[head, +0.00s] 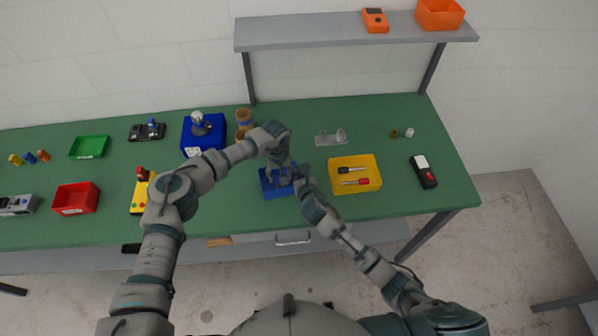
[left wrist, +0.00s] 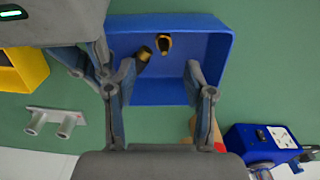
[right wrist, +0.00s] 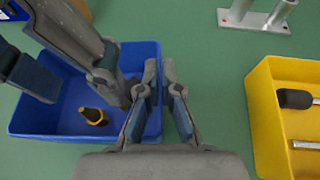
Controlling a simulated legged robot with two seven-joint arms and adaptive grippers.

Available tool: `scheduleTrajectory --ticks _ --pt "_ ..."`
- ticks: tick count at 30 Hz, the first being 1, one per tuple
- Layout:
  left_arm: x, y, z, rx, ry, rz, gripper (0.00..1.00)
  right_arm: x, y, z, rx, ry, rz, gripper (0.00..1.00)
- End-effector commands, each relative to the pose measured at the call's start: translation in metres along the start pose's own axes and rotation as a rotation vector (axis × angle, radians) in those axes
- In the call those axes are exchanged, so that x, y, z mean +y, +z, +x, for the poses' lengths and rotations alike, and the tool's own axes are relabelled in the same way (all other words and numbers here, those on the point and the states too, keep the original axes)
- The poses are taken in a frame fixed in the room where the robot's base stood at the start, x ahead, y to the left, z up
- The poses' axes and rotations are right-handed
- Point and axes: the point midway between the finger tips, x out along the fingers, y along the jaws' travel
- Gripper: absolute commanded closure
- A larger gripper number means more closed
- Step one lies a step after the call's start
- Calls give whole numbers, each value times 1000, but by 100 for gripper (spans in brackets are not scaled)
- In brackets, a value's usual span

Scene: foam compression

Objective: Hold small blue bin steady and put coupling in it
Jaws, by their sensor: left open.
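The small blue bin (head: 278,194) stands near the front edge of the green table. In the left wrist view the bin (left wrist: 165,93) holds two black-and-yellow pieces, one lying (left wrist: 143,54) and one beside it (left wrist: 164,44); I cannot tell which is the coupling. The right wrist view clearly shows one such piece (right wrist: 94,116). My left gripper (left wrist: 158,88) is open, with its fingers reaching over the bin and nothing between them. My right gripper (right wrist: 160,68) has one finger inside and one outside the bin's right wall, closed on that wall.
A yellow bin (head: 340,191) with screwdrivers stands right of the blue bin. A grey bracket (head: 330,138) lies behind. A larger blue box (head: 203,140) and a yellow control box (head: 139,196) stand to the left. A shelf (head: 330,30) overhangs the back.

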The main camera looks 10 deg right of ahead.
Motion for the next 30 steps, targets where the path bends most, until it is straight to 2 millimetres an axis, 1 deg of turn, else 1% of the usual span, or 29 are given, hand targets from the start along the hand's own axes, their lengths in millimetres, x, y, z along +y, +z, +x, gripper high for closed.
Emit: scheduleTrajectory --ticks 2,5,12,15,18,22,30 --pt "0 -1 -8 2 1 0 47 0 0 0 -1 0 0 100" --pt "0 -2 -25 4 2 1 47 0 0 0 -1 0 0 100" --pt "0 -2 -79 3 2 0 47 0 0 0 -1 0 0 100" --pt "0 -2 -97 2 1 0 47 0 0 0 -1 0 0 100" --pt "0 -2 -109 1 0 -1 47 0 0 0 -1 0 0 100" --pt "0 -2 -116 0 1 -1 47 0 0 0 -1 0 0 100" --pt "0 -2 -117 -1 1 0 47 0 0 0 -1 0 0 100"
